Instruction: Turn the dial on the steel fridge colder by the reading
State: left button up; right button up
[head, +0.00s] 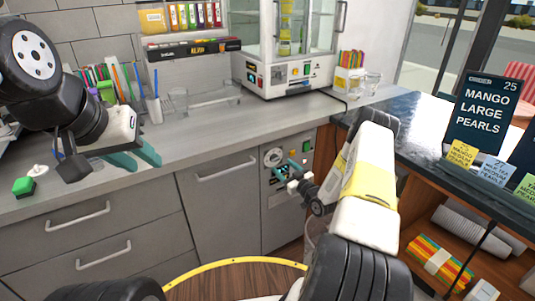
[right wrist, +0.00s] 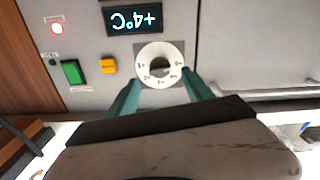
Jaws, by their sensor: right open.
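The steel fridge (head: 278,215) is the grey front under the counter. Its round white dial (head: 273,157) has a dark centre knob. In the right wrist view the dial (right wrist: 148,52) appears upside down, with small marks around its rim. Above it there, a dark display (right wrist: 131,17) reads +4°C, inverted. My right gripper (head: 294,172) is in front of the fridge panel. Its open teal fingers (right wrist: 160,80) reach toward the dial's two sides; contact cannot be told. My left gripper (head: 137,155) is open and empty above the left counter.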

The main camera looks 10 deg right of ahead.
aim_at(275, 159)
jog(key=x, duration=0.5)
jog(key=shift+w, duration=0.1)
grip_shut()
